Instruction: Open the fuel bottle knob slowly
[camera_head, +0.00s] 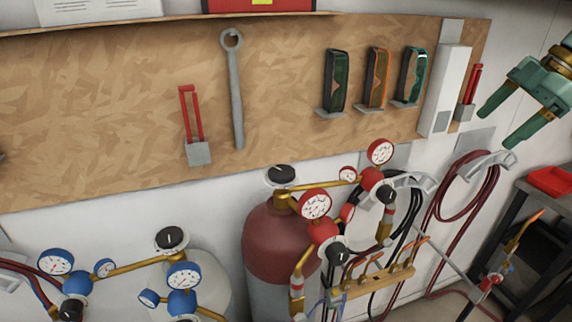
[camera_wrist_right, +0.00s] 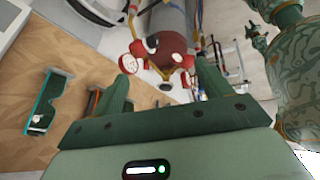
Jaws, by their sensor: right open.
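The fuel bottle (camera_head: 275,240) is a grey cylinder with a maroon top, standing against the wall at the centre of the head view. A round black knob (camera_head: 281,174) sits on its top. The bottle also shows in the right wrist view (camera_wrist_right: 166,22), between and beyond my fingers. My right gripper (camera_head: 496,128) is open and empty, at the upper right, well apart from the bottle. Its fingers also show in the wrist view (camera_wrist_right: 165,65). A small dark green pronged shape at the wrist view's upper right may be my left gripper; its state is unclear.
Red gauges (camera_head: 316,204) and brass fittings crowd beside the bottle. A torch rack (camera_head: 380,277) stands in front at the right. A second cylinder with blue gauges (camera_head: 184,276) is at the lower left. A wooden tool board (camera_head: 130,120) holds a wrench (camera_head: 235,90) and goggles (camera_head: 336,82).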

